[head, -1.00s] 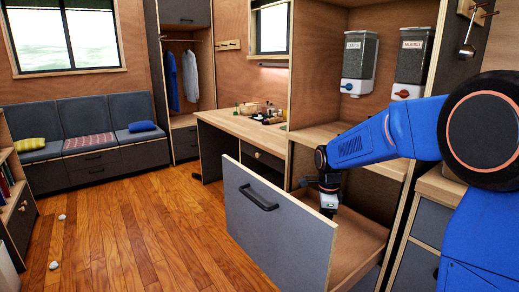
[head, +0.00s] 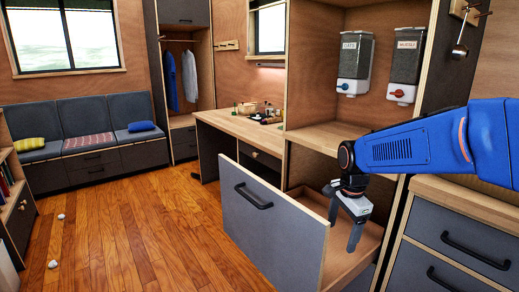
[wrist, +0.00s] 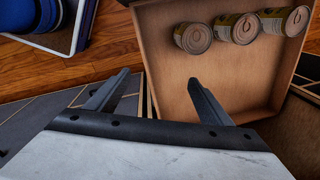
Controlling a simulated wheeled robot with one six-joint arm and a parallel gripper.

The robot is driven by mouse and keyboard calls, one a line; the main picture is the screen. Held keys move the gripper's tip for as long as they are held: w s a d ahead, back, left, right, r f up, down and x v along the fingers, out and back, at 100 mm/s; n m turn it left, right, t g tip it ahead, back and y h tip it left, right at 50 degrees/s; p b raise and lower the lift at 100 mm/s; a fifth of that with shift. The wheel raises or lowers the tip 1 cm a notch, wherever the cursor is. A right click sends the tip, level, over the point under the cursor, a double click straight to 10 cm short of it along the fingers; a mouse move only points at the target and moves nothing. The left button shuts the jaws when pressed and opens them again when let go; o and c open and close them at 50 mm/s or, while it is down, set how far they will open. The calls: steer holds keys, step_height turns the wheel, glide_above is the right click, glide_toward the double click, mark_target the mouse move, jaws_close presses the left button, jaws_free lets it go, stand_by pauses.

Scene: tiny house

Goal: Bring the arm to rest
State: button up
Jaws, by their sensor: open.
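My blue arm (head: 405,147) reaches in from the right in the head view. My gripper (head: 354,240) points down over the right side of an open drawer with a grey front (head: 273,222). Its two fingers are spread apart with nothing between them. In the wrist view my gripper (wrist: 152,84) shows both fingers apart, one above the wooden drawer bottom (wrist: 190,100) and the other outside its side wall. The cans are hidden in the head view.
Grey drawers under a counter (head: 475,200) stand close on the right. Two dispensers (head: 354,65) hang above the shelf. A desk (head: 245,124) with small items is behind. The wooden floor (head: 140,220) to the left is mostly clear, with small white pieces (head: 53,264).

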steer(key=s+d+n+t, duration=0.1)
steer(key=s+d+n, duration=0.1)
steer(key=s+n, duration=0.5)
steer(key=s+d+r+n+t, duration=0.1)
steer(key=s+n, duration=0.6)
steer(key=s, duration=1)
steer(key=shift+s+d+r+n+t, duration=0.15)
steer(key=shift+s+d+n+t, duration=0.15)
steer(key=shift+d+t, duration=0.5)
